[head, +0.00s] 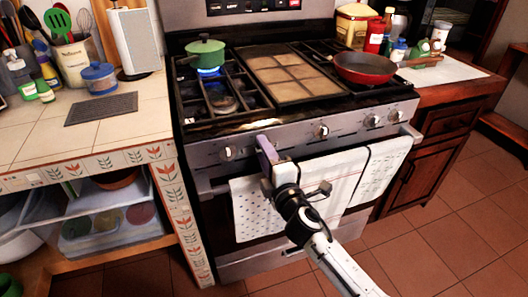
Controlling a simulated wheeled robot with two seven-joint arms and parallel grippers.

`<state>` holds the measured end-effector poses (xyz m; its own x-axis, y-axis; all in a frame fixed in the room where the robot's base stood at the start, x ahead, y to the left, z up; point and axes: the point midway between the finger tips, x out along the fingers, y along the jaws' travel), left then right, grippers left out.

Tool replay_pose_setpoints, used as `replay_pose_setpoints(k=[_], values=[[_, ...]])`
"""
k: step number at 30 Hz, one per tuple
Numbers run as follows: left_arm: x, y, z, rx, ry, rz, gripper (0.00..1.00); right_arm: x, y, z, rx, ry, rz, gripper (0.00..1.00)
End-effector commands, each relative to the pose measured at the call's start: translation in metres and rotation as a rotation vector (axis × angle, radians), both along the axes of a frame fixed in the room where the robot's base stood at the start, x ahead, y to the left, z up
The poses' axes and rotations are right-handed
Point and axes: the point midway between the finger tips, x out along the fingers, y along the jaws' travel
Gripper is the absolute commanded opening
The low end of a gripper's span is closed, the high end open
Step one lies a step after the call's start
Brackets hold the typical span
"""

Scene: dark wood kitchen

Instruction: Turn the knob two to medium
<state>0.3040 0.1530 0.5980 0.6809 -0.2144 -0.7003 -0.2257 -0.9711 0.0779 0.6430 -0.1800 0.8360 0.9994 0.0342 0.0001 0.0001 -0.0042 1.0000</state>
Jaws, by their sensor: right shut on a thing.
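The stove's front panel (290,142) carries a row of round knobs. The leftmost knob (227,153) is bare, and a knob (320,131) shows right of my gripper. My right gripper (264,145) reaches up to the panel between these two, with its fingers shut at the place of the second knob from the left. The fingers hide that knob, so its angle cannot be read. My left gripper is not in view.
A green pot (206,55) sits over a blue flame at the back left. A red pan (364,68) stands on the right. Towels (322,185) hang on the oven handle just below my right gripper. A tiled counter (110,133) adjoins on the left.

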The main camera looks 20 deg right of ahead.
Motion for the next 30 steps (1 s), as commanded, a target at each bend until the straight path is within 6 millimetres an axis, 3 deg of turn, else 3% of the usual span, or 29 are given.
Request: replay_pose_setpoints(k=[12, 13, 15, 25, 30], values=[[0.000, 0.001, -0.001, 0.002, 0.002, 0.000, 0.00, 0.000, 0.001, -0.001, -0.005, 0.001, 0.001, 0.14], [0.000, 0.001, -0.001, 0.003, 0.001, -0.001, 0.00, 0.000, 0.001, -0.001, -0.005, 0.001, 0.001, 0.42], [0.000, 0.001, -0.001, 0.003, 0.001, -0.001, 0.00, 0.000, 0.001, -0.001, -0.005, 0.001, 0.001, 0.53], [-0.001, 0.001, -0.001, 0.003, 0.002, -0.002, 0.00, -0.002, 0.000, 0.000, -0.004, 0.001, 0.000, 0.55], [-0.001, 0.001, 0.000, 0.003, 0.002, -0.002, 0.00, -0.023, -0.001, -0.002, -0.003, 0.003, 0.000, 0.55]])
